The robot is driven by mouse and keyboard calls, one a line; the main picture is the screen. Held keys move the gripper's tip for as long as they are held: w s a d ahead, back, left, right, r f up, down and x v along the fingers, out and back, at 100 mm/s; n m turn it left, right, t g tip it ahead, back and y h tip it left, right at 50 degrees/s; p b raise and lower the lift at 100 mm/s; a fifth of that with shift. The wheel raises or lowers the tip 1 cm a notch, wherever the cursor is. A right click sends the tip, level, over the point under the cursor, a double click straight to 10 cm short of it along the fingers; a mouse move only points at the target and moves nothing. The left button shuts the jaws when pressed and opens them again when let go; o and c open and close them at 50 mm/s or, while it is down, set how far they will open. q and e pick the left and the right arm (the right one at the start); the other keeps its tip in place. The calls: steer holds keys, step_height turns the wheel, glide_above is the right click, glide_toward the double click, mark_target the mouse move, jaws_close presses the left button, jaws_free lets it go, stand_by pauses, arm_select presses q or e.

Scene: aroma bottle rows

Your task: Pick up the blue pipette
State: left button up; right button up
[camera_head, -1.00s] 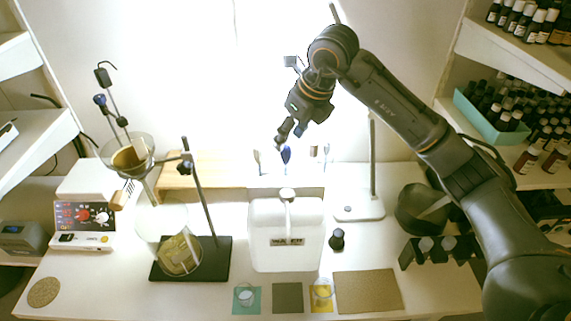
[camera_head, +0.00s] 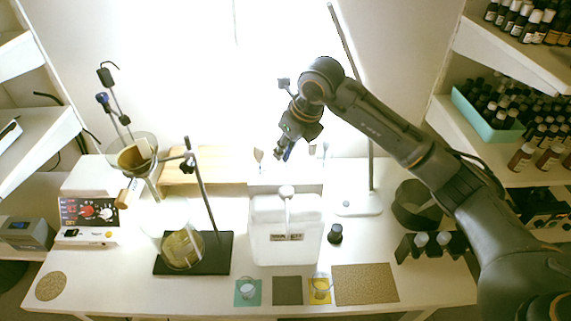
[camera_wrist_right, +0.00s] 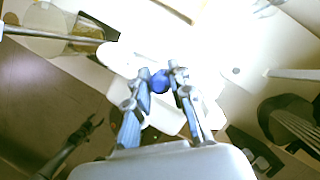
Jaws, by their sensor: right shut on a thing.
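The blue pipette (camera_head: 288,154) stands upright at the back of the table, behind the white water container. My right gripper (camera_head: 282,155) is down at its top and partly covers it. In the right wrist view the blue bulb (camera_wrist_right: 160,82) sits between the two fingertips, and the right gripper (camera_wrist_right: 160,84) is shut on it. The pipette's lower part is hidden. My left gripper (camera_wrist_right: 92,124) seems to show as a dark claw at the lower left of the right wrist view, too small to judge. It is out of the head view.
Other pipettes (camera_head: 258,155) stand close beside the blue one. The white water container (camera_head: 262,240) is just in front. A stand with a tall rod (camera_head: 370,170) is to the right, and a funnel stand with a dark base (camera_head: 215,262) to the left.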

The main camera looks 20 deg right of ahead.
steer(key=shift+r, duration=0.5)
step_height(320, 180, up, 8)
steer(key=b, duration=0.2)
steer(key=shift+f+b, duration=0.15)
steer(key=shift+b, duration=0.25)
steer(key=shift+r, duration=0.7)
steer(key=shift+f, duration=0.1)
